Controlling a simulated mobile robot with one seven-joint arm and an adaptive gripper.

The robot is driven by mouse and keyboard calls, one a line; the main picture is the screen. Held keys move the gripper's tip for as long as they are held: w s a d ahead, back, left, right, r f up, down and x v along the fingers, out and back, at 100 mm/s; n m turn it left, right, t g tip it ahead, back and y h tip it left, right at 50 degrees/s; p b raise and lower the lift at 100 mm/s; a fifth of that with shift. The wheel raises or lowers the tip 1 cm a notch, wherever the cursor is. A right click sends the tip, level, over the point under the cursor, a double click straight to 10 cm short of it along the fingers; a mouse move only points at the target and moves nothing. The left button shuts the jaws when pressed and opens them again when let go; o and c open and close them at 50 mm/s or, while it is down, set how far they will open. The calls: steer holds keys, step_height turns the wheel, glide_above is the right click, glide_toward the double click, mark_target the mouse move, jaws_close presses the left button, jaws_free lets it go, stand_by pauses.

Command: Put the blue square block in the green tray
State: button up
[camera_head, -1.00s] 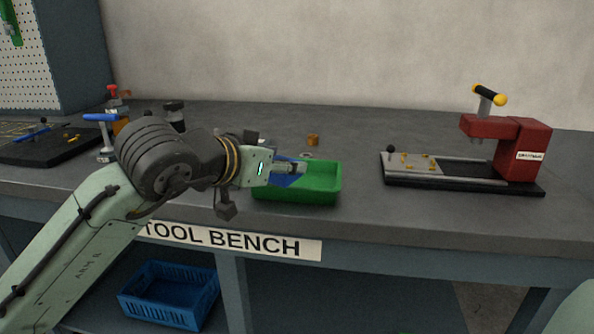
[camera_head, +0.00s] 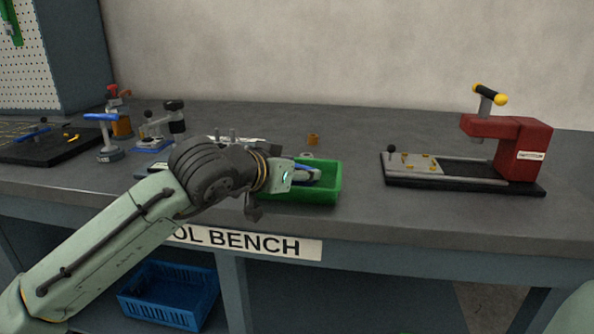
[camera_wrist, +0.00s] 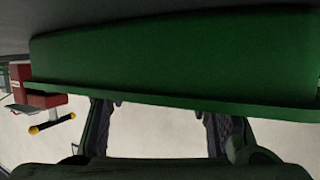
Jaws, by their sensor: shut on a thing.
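The green tray (camera_head: 330,188) sits near the front edge of the bench. My gripper (camera_head: 306,176) reaches into the tray's opening from the left, level with its rim. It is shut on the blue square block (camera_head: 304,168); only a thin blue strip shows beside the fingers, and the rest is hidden. In the wrist view, the green tray (camera_wrist: 170,60) fills the upper part. My two fingers (camera_wrist: 158,125) show below it, and the block cannot be made out there.
A red press (camera_head: 515,145) on a black base stands at the right. Clamps (camera_head: 170,125) and a black board (camera_head: 40,145) are at the left. The bench between tray and press is clear.

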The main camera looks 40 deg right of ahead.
steer(key=o, duration=1.3)
steer(key=shift+f, duration=0.1)
steer(key=shift+o, duration=0.2)
